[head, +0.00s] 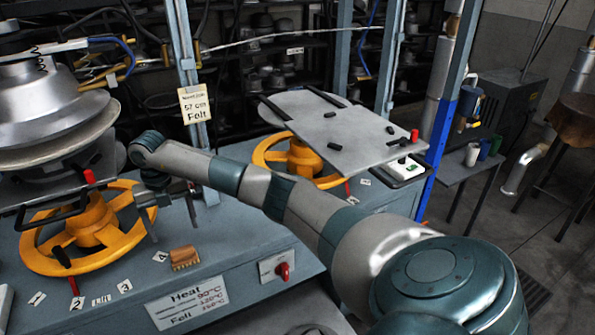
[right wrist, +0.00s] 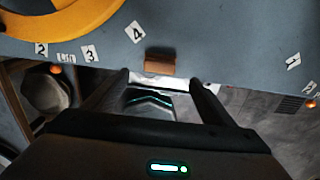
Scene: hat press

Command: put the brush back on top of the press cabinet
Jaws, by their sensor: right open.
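The brush (head: 184,258), a small brown wooden block with paler bristles, lies on the blue-grey top of the press cabinet (head: 235,237), close to its front edge. It also shows in the right wrist view (right wrist: 160,64), just beyond the fingertips and roughly midway between them. My right gripper (head: 172,230) is open and empty, with its fingers spread above the cabinet top, just behind the brush in the head view. The gripper also shows in the right wrist view (right wrist: 160,85). It appears apart from the brush. My left gripper is out of view.
An orange handwheel (head: 35,252) under the metal press head (head: 40,110) stands left of the gripper. A second orange wheel (head: 262,155) sits under a grey plate (head: 335,120). A red knob (head: 283,270) is on the cabinet front. Number labels lie on the top.

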